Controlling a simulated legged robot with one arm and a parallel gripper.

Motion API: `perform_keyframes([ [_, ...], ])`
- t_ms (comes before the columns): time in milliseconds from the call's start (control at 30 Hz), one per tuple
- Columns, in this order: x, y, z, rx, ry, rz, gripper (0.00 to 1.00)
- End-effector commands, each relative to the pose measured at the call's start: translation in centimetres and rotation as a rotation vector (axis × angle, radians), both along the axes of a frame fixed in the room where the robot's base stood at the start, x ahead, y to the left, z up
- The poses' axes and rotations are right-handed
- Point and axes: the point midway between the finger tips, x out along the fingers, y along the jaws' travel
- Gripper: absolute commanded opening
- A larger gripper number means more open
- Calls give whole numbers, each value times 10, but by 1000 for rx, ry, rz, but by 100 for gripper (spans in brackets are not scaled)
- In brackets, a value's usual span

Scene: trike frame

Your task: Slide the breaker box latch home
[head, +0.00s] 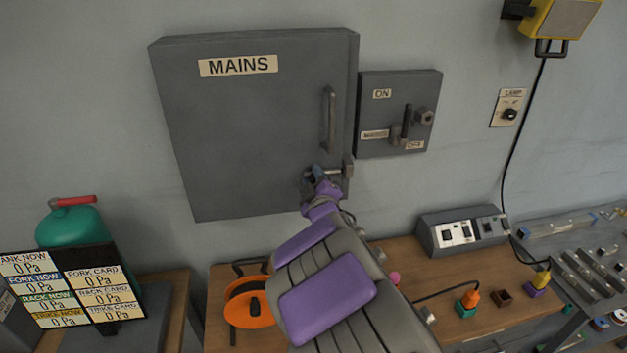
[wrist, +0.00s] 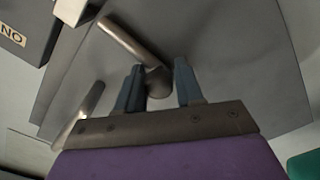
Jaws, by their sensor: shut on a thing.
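The breaker box is the large grey cabinet marked MAINS (head: 255,125) on the wall, with its door shut. Its latch (head: 322,172) is a metal bolt low on the door's right side, largely hidden by my gripper (head: 311,185). In the wrist view the latch's rod (wrist: 130,45) slants up left, and its stub sits between the two blue-grey fingers of my gripper (wrist: 160,68). My gripper is shut on the latch. A pale block (wrist: 72,10) stands near the rod's upper end; I cannot tell whether the rod enters it. It also shows in the head view (head: 348,168).
The door's upright handle (head: 329,120) is just above the latch; it shows in the wrist view (wrist: 80,115). A smaller grey ON/OFF switch box (head: 385,130) is close on the right. Below is a wooden bench (head: 400,260) with an orange reel (head: 248,305) and a switch console (head: 462,232).

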Motion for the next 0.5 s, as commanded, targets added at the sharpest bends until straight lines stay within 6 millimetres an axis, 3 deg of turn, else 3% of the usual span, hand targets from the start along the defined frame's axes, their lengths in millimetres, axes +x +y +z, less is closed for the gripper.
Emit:
perform_keyframes([
  [167, 2, -6, -1, 1, 5, -3, 0],
  [400, 10, -36, -1, 4, 6, -4, 0],
  [500, 10, -38, -2, 4, 7, -2, 0],
])
